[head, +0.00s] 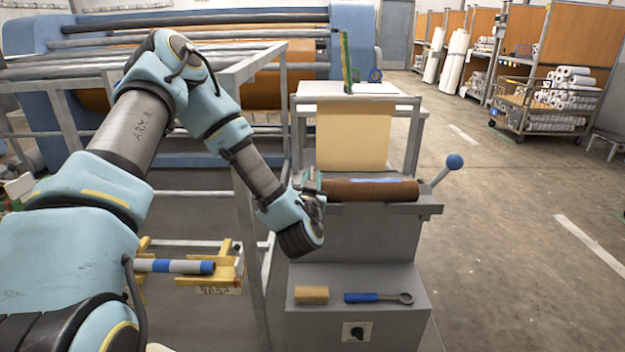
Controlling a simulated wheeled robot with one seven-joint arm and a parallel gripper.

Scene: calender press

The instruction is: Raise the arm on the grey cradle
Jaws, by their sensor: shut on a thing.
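The grey cradle (350,235) stands right of centre, with a brown roll (368,190) lying across its top. The cradle's arm (440,174) is a grey lever at the right end, tipped with a blue ball. It slants up and outward to the right. My gripper (312,184) is at the left end of the brown roll, apart from the lever, with the roll between them. It is shut on the roll's left end, as far as I can see. The fingertips are small and partly hidden by my wrist.
A tan sheet (353,135) hangs behind the roll. A wood block (311,294) and a blue-handled wrench (378,297) lie on the lower step. A grey rail frame (245,160) stands left. Open floor (520,240) lies right.

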